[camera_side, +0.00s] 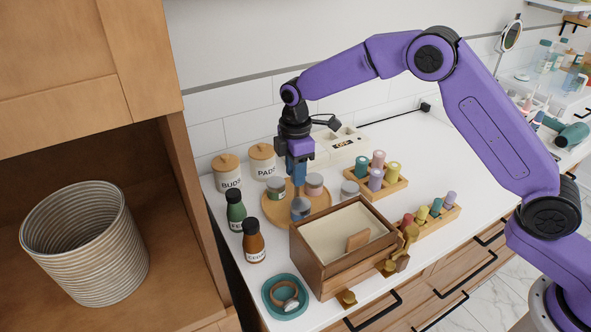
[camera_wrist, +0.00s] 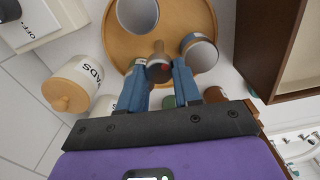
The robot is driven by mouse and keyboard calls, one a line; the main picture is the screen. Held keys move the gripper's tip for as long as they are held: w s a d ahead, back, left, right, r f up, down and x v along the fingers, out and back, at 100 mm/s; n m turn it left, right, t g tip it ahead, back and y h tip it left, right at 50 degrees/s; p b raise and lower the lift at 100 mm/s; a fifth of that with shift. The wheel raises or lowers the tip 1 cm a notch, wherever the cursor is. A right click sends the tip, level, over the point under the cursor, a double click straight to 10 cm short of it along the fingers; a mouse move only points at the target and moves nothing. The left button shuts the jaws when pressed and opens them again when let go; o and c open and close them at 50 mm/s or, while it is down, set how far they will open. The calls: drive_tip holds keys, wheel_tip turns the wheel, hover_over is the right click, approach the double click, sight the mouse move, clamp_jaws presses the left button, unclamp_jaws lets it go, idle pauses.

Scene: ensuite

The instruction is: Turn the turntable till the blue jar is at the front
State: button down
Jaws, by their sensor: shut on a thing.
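The turntable (camera_side: 274,213) is a round wooden tray bearing several small jars; it also shows in the wrist view (camera_wrist: 115,40). A blue-grey jar (camera_side: 300,209) stands at its near side, likely the blue jar; the jar on the right in the wrist view (camera_wrist: 200,54) seems to be the same one. A greenish jar (camera_side: 276,188) and a pink-labelled jar (camera_side: 314,184) stand farther back. My gripper (camera_side: 298,184), with blue fingers, points down over the turntable.
Canisters marked BUDS (camera_side: 227,173) and PADS (camera_side: 262,161) stand behind. Green (camera_side: 236,213) and brown (camera_side: 253,242) bottles stand left. A wooden box (camera_side: 316,258) stands close in front, right. A grey jar (camera_side: 349,191) and racks of coloured bottles (camera_side: 384,187) are right.

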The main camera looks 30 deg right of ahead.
drive_tip(key=shift+w+a+r, duration=0.1)
drive_tip(key=shift+r, duration=0.05)
drive_tip(key=c, duration=0.8)
unclamp_jaws()
wheel_tip(320, 180, up, 17)
drive_tip(key=shift+r, duration=0.15)
drive_tip(key=s+d+f+m, duration=0.1)
drive_tip(key=s+d, duration=0.1)
drive_tip(key=s, duration=0.8)
drive_tip(key=s+d+m, duration=0.1)
drive_tip(key=s+d, duration=0.1)
drive_tip(key=s, duration=0.8)
drive_tip(key=s+d+f, duration=0.2)
drive_tip(key=s+d, duration=0.2)
drive_tip(key=s, duration=0.2)
drive_tip(key=s+d+f+m, duration=0.1)
drive_tip(key=s+d+f, duration=0.1)
drive_tip(key=s+d, duration=0.2)
drive_tip(key=s+d+f+m, duration=0.1)
drive_tip(key=s+d+f, duration=0.2)
drive_tip(key=s, duration=0.6)
drive_tip(key=shift+s+d, duration=0.1)
drive_tip(key=shift+d, duration=1)
